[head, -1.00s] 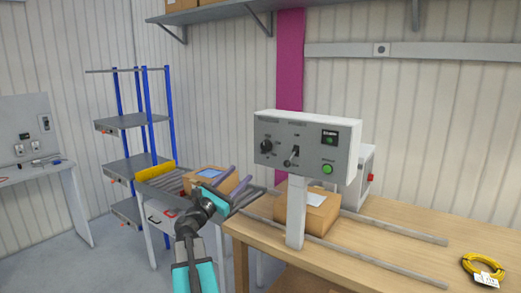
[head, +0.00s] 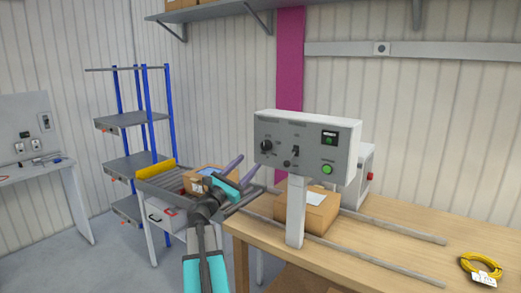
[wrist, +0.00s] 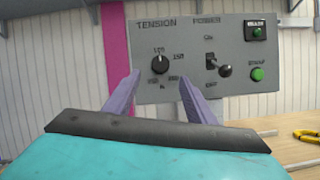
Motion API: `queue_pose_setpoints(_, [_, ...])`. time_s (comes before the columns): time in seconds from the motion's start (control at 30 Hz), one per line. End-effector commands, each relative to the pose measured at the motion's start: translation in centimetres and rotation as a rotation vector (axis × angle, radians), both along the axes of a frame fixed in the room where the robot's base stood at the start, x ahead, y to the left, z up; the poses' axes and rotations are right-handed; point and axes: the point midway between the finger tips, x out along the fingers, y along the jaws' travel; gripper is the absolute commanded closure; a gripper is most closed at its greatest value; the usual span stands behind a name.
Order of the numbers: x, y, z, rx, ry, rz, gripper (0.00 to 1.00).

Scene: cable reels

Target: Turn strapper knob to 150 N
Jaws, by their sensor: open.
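The strapper control box (head: 340,160) stands on a post above the bench, its grey panel facing me. The black tension knob (head: 266,146) is at the panel's left; it also shows in the wrist view (wrist: 160,63), under the word TENSION. Its numbers are small; 150 seems to be at its upper right. The knob's pointer seems to point up, but is too small to be sure. My gripper (head: 251,160) is open and empty in front of the panel's left side. In the wrist view its two purple fingers (wrist: 159,78) are spread either side below the knob, apparently not touching it.
A carton (head: 308,213) sits on the bench behind the post. Another carton (head: 200,184) lies on the rollers at left. A yellow cable coil (head: 480,268) lies at right.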

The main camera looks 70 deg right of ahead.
Motion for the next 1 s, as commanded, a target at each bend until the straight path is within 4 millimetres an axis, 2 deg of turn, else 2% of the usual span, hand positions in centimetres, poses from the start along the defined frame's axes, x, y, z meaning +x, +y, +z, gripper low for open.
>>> queue_pose_setpoints(0.3, [-1.2,-4.3,2.0,0.0,0.0,-0.001,0.5])
queue_pose_setpoints(0.6, [-2.3,-7.5,3.3,0.0,0.0,0.0,0.5])
queue_pose_setpoints(0.8, [-2.7,-8.5,3.6,0.0,0.0,0.0,0.5])
queue_pose_setpoints(1.0, [-2.7,-8.7,3.6,0.0,0.0,0.001,0.5])
